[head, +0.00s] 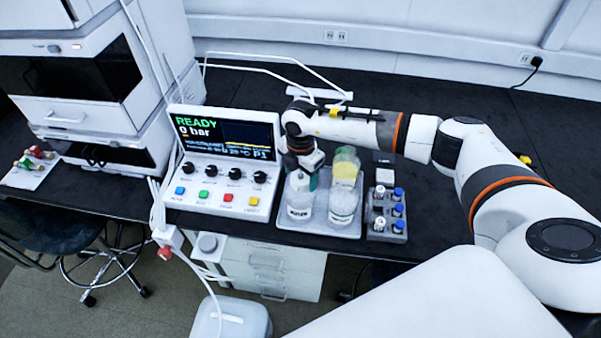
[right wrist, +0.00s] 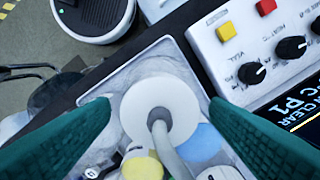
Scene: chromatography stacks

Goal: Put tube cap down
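In the right wrist view, a round white tube cap (right wrist: 160,108) with a grey tube rising from it lies between my two green fingers. My right gripper (right wrist: 160,100) is open, with a small gap showing between the cap and each finger. In the head view, my right gripper (head: 308,178) points down over the left clear bottle (head: 300,205) on the light tray (head: 320,229). The gripper hides the top of that bottle, so I cannot tell there how the cap sits. My left gripper is not in view.
A second bottle (head: 343,205) stands right of the first, with a yellow-topped vessel (head: 346,166) behind it. A grey vial rack (head: 387,232) is at the right. A control box (head: 222,165) reading "READY 0 bar" stands at the left. White tubing (head: 270,58) loops behind.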

